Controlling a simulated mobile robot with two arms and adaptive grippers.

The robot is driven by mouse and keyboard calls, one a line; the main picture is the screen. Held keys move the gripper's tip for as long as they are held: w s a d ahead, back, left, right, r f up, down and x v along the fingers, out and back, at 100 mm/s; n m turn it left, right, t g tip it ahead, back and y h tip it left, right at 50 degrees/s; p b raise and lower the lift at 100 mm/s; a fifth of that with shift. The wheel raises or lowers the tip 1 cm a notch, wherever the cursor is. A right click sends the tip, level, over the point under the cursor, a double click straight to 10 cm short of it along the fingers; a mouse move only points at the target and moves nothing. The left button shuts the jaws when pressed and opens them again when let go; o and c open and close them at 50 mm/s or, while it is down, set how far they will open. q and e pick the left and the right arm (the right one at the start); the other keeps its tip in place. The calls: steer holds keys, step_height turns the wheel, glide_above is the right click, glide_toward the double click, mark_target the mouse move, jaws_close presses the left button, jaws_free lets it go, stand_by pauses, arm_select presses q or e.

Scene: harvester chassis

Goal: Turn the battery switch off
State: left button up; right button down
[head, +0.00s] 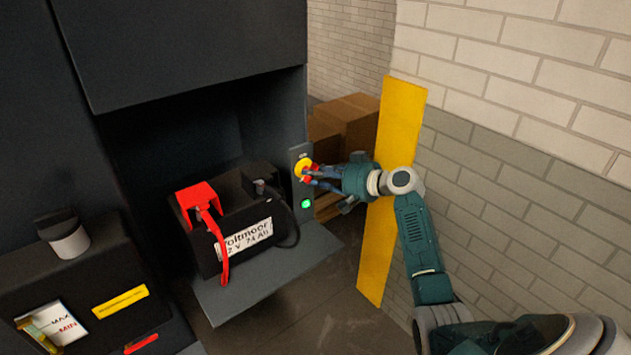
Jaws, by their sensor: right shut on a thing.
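The battery switch is a red handle (307,178) on a yellow disc (302,165), on a grey panel right of the battery bay. A green light (306,203) glows below it. My right gripper (312,176) reaches in from the right and is shut on the red handle. Its fingers hide part of the handle, so its exact angle is hard to tell. The battery (246,241), a black box marked Voltmoor, sits on a grey tray left of the switch. My left gripper is not in view.
A red cover and cable (203,199) sit on the battery's left terminal. A yellow board (378,262) stands behind my right arm by the brick wall. Cardboard boxes (349,118) are stacked behind the switch panel. A reservoir with a capped neck (63,234) is at lower left.

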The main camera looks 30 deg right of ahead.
steer(key=shift+a+f+m+t+y+b, duration=0.1)
steer(key=shift+m+t+y+b, duration=0.35)
steer(key=shift+m+b, duration=0.8)
steer(key=shift+f+m+t+y+b, duration=0.15)
steer(key=shift+m+t+y+b, duration=0.15)
steer(key=shift+m+y+b, duration=0.65)
steer(key=shift+a+f+m+t+y+b, duration=0.1)
steer(key=shift+m+t+y+b, duration=0.25)
steer(key=shift+m+b, duration=1.15)
steer(key=shift+m, duration=0.5)
steer(key=c, duration=1.6)
jaws_free()
steer(key=v, duration=1.2)
